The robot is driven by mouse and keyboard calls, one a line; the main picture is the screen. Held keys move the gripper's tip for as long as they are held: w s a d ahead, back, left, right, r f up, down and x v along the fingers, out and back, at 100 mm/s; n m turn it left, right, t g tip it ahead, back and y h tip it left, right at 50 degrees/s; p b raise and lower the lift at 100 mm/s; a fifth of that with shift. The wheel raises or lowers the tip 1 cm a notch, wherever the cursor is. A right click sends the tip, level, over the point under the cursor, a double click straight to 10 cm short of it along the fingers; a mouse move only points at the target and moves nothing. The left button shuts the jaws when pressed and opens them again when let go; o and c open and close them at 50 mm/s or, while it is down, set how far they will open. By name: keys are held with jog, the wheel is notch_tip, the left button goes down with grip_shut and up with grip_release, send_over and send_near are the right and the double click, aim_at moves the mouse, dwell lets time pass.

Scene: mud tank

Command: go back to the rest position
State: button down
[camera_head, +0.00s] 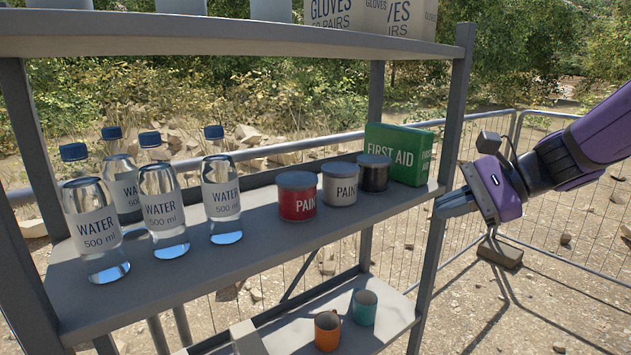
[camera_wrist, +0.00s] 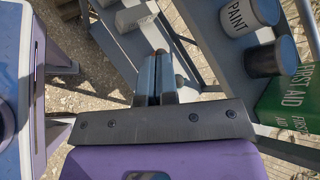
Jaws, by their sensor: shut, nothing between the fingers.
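My gripper (camera_head: 452,203) is at the right end of the shelf unit in the head view, beside its front right post. In the wrist view my gripper (camera_wrist: 157,57) has its two fingers together, with nothing between them. The fingers point over the lower part of the shelf unit. From the head view I cannot tell whether the fingertips touch the post.
The grey middle shelf (camera_head: 270,245) holds several water bottles (camera_head: 164,213), paint cans (camera_head: 297,196) and a green first aid box (camera_head: 398,153). An orange mug (camera_head: 327,331) and a teal mug (camera_head: 364,308) stand below. A wire fence (camera_head: 570,215) runs behind; gravel lies open at right.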

jog(key=s+d+r+n+t+h, duration=0.1)
jog(key=s+d+n+h, duration=0.3)
jog(key=s, duration=0.4)
jog(key=s+d+r+n+t+h, duration=0.1)
jog(key=s+d+n+h, duration=0.3)
jog(key=s+n+h, duration=0.3)
jog(key=shift+s+d+r+n, duration=0.15)
jog(key=shift+s+d+n, duration=0.15)
jog(key=shift+s+n, duration=0.9)
jog(key=shift+w, duration=0.1)
